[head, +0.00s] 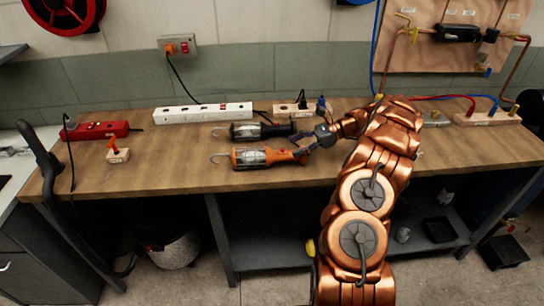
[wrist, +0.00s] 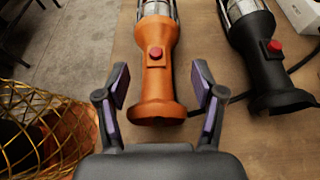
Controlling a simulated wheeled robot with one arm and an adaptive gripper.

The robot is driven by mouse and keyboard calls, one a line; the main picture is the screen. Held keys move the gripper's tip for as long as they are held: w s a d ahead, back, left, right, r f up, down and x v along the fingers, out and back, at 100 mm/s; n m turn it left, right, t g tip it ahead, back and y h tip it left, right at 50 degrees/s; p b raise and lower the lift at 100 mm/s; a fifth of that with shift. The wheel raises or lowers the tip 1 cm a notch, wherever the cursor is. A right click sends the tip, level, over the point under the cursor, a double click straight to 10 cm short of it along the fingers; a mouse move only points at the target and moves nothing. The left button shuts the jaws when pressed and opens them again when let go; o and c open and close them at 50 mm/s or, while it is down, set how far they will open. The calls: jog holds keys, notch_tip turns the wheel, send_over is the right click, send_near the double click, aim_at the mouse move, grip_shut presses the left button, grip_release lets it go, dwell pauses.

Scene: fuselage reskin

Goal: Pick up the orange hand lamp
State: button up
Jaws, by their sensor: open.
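The orange hand lamp (head: 262,156) lies on the wooden workbench (head: 190,178), its caged end and hook pointing left in the head view. In the wrist view the orange hand lamp (wrist: 156,58) shows its red button and flared handle end. My gripper (wrist: 160,92) is open, with one finger on each side of the handle near its flared end. I cannot tell whether the fingers touch it. In the head view my gripper (head: 306,141) is at the lamp's right end.
A black hand lamp (head: 262,131) lies parallel just behind the orange one, and close on the right in the wrist view (wrist: 250,45). A white power strip (head: 203,113) lies behind them. A red device (head: 95,130) and a small orange-switch block (head: 117,152) are at left.

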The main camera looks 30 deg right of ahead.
aim_at(284, 149)
jog(key=p+x, duration=0.1)
jog(key=x, duration=0.3)
jog(key=shift+s+a+r+p, duration=0.1)
jog(key=shift+r+p, duration=0.1)
jog(key=shift+p, duration=0.2)
jog(key=shift+a+f, duration=0.2)
jog(key=shift+a, duration=0.1)
jog(key=shift+c, duration=0.2)
grip_shut()
